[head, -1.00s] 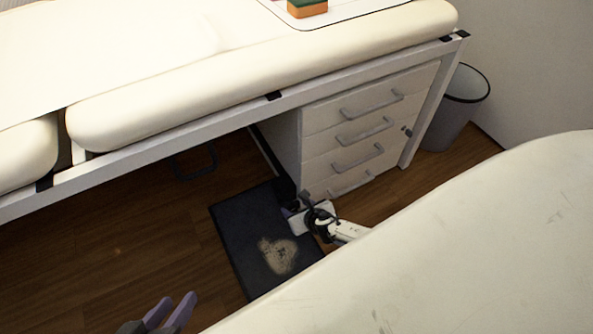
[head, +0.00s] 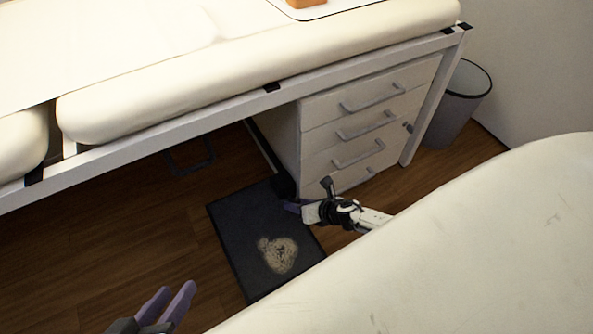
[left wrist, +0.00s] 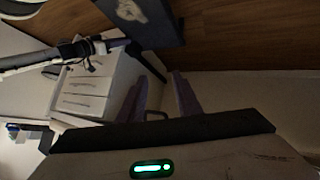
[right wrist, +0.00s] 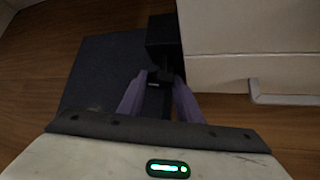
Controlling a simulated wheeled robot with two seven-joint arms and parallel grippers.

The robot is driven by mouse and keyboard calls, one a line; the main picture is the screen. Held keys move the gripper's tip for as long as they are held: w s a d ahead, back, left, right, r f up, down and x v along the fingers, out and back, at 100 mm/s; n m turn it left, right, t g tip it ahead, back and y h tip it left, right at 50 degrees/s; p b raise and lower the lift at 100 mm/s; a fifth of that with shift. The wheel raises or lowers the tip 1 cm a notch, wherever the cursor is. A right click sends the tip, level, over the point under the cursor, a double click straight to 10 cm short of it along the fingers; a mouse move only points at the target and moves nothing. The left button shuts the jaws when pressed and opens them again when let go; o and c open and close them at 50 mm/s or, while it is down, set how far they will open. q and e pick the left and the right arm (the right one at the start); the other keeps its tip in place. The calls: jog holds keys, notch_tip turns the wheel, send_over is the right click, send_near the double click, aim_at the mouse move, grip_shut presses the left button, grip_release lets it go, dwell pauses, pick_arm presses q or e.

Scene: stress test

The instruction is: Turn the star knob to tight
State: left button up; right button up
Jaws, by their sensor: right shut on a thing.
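My right gripper (head: 293,207) is low by the drawer cabinet; its purple fingers also show in the right wrist view (right wrist: 156,98). They are shut on a small black part, which I take to be the star knob (right wrist: 156,99). It sits at a black block (right wrist: 163,42) beside the cabinet's corner. The fingers hide much of the knob, and no tight marking or pointer is legible. In the head view the block (head: 283,186) is dark and the knob cannot be made out. My left gripper (head: 170,305) is open and empty, at the lower left above the floor.
The white drawer cabinet (head: 345,125) stands close right of the block, under a padded cream table (head: 250,70). A dark mat (head: 240,225) with a pale print lies on the floor. A grey bin (head: 455,110) stands at right. A cream surface (head: 480,240) fills the lower right.

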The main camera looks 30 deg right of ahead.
jog(key=shift+d+f+m+y+b, duration=0.1)
jog(key=shift+f+m+y+b, duration=0.25)
jog(key=shift+y+b, duration=0.4)
pick_arm(q)
jog(key=shift+w+d+r+t+h+b, duration=0.1)
jog(key=shift+d+r+t+h+b, duration=0.15)
jog(key=shift+d+r+h, duration=0.35)
jog(key=shift+w+d+r+t+h+b, duration=0.15)
jog(key=shift+d+r+t+h, duration=0.15)
jog(key=shift+r, duration=0.6)
pick_arm(e)
jog(key=shift+s+r+m+t+y, duration=0.1)
jog(key=shift+r+m+t+y, duration=0.15)
jog(key=shift+y, duration=0.2)
pick_arm(q)
jog(key=shift+s+r, duration=0.1)
jog(key=shift+a, duration=0.1)
pick_arm(e)
jog(key=o, duration=1)
jog(key=shift+o, duration=0.2)
jog(key=shift+d, duration=0.1)
